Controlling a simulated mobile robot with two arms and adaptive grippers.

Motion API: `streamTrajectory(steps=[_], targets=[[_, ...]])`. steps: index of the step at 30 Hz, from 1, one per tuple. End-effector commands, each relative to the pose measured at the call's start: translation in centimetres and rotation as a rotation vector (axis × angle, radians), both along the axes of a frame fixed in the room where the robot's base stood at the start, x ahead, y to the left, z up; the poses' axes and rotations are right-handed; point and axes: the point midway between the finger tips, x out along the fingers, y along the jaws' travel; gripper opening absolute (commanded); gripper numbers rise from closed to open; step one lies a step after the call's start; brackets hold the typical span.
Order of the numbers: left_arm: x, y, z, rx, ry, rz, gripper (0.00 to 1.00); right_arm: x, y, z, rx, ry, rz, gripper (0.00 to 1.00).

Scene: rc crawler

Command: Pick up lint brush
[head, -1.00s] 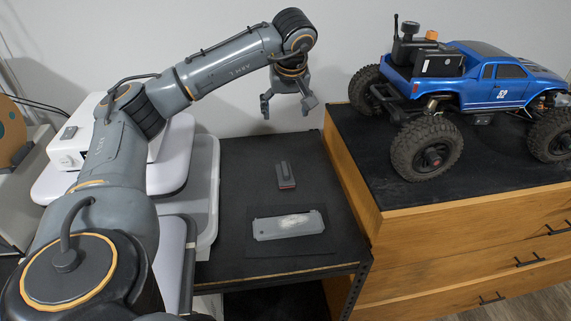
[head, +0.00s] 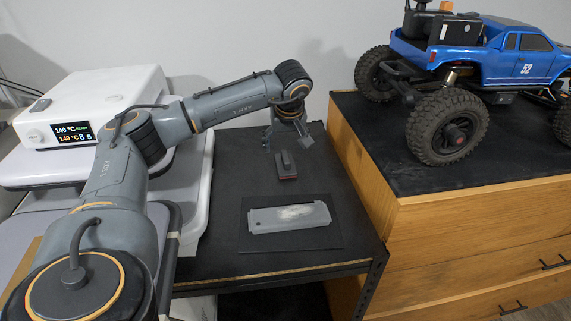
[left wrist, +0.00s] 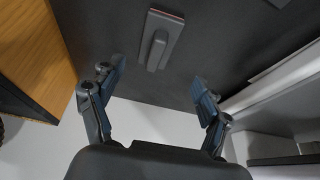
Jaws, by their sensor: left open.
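The lint brush (head: 286,168) is a small dark grey block with a raised handle and a reddish lower edge. It lies on the black table (head: 222,190), and it also shows at the top of the left wrist view (left wrist: 162,38). My left gripper (head: 289,143) is open and empty, just behind the brush and apart from it in the head view. In the left wrist view its two spread fingers (left wrist: 159,78) point toward the brush, which lies beyond the gap between them. My right gripper is not in view.
A grey plate (head: 264,223) with a pale dusty patch lies on a dark mat (head: 330,238) in front of the brush. A wooden cabinet (head: 440,240) rises at the right, bearing a blue truck (head: 520,62). A white device (head: 100,95) and a white tub (head: 203,190) stand left.

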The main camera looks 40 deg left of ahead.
Motion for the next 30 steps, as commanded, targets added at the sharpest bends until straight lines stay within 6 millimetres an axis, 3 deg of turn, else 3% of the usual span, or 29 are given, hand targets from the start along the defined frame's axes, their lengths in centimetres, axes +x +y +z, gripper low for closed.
streamTrajectory(steps=[3,11,18,27,30], targets=[[0.4,0.5,-1.5,0.0,0.002,0.002,0.77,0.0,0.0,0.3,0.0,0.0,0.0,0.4],[1.2,1.1,-3.2,0.0,0.001,0.0,0.77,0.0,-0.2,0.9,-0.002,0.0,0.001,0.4],[2.3,2.1,-6.3,0.001,0.001,-0.001,0.77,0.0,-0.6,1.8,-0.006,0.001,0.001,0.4],[2.5,2.2,-6.9,0.0,-0.001,0.0,0.77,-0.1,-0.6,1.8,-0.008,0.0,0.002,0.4],[2.5,2.2,-6.9,0.0,-0.001,0.0,0.59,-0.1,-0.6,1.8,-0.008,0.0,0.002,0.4]])
